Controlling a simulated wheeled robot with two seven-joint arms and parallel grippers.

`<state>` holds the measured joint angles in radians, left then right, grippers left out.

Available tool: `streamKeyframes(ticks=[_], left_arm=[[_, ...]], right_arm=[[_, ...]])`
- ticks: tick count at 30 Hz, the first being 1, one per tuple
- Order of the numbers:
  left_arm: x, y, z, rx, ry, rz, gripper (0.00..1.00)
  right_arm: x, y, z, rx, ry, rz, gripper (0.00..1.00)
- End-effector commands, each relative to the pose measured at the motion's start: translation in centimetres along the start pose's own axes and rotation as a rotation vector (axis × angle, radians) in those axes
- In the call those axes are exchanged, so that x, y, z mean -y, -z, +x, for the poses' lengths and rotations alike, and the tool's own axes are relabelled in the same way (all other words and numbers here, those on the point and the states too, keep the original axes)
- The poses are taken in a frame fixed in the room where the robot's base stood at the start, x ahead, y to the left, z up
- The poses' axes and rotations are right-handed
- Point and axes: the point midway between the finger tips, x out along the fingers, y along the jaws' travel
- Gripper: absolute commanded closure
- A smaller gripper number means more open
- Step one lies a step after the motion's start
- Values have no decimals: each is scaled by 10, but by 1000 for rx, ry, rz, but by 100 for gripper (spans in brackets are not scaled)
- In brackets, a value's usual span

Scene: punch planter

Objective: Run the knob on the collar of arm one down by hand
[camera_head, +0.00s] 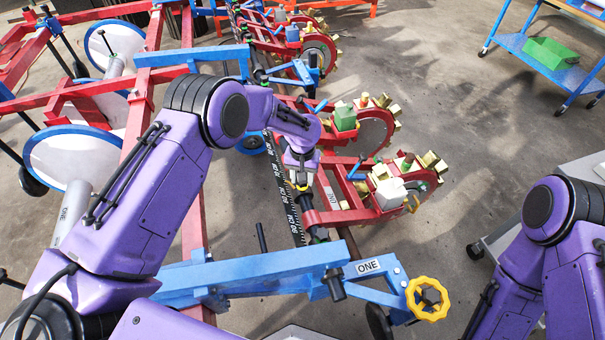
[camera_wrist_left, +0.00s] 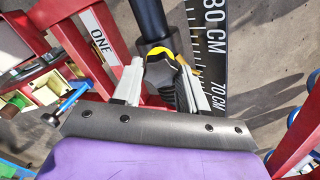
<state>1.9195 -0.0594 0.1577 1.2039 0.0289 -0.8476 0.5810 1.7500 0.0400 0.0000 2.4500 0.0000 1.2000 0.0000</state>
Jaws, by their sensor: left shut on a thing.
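In the left wrist view, the black and yellow knob (camera_wrist_left: 162,68) sits between the two pale fingers of my left gripper (camera_wrist_left: 162,88), which is shut on it. Above the knob is a dark collar on a round black bar (camera_wrist_left: 148,18). The red arm (camera_wrist_left: 88,45) with the label ONE is just left of it. In the head view, my left gripper (camera_head: 300,186) reaches down to the bar, beside red arm one (camera_head: 345,214); it mostly hides the knob there. My right arm shows at the right edge, with its gripper out of the picture.
A scale strip (camera_head: 285,190) marked in CM runs along the bar. A blue beam (camera_head: 250,272) labelled ONE and a yellow handwheel (camera_head: 427,299) stand in front. Red toothed wheels with coloured blocks (camera_head: 345,118) are close on the right. A blue cart (camera_head: 540,60) stands far right.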

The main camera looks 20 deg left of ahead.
Motion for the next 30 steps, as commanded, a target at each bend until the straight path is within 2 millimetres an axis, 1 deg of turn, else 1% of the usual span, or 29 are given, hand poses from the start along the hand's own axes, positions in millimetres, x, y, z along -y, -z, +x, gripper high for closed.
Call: streamKeyframes(ticks=[10,30], left_arm=[[-1,1,-1,-3,-1,326,88],[-1,1,-1,-4,0,962,88]], right_arm=[[-1,3,-6,0,0,0,100],[-1,3,-8,0,0,0,100]])
